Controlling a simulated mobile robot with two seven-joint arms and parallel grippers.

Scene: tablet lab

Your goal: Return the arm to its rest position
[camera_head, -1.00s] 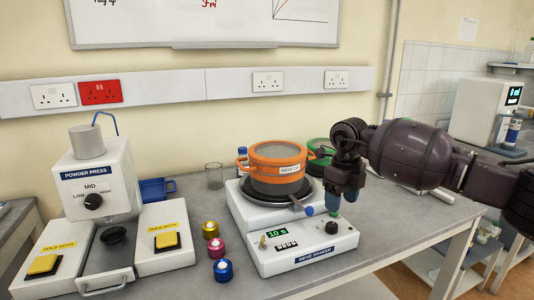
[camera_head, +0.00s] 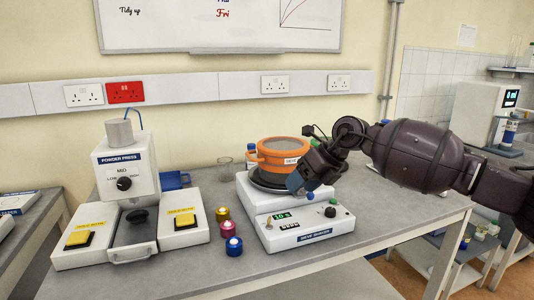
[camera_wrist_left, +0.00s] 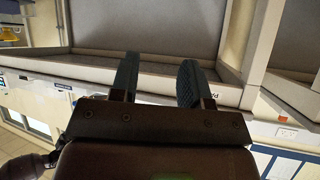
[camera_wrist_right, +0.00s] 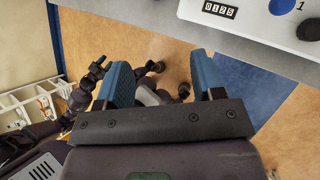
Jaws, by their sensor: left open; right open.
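My right arm comes in from the right in the head view. Its gripper (camera_head: 298,182) points down and left in front of the orange sieve pan (camera_head: 268,160) and above the sieve shaker (camera_head: 262,238). In the right wrist view the right gripper (camera_wrist_right: 162,84) has its two blue fingers spread with nothing held between them; the floor and dark parts of my own body show beyond. My left gripper is outside the head view. The left wrist view shows the left gripper (camera_wrist_left: 158,84) open and empty, with a grey panel-like surface beyond it.
The powder press (camera_head: 125,178) stands left on the grey bench (camera_head: 210,275). A glass beaker (camera_head: 225,165) and a blue tray (camera_head: 174,180) are behind. The bench's right front is clear.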

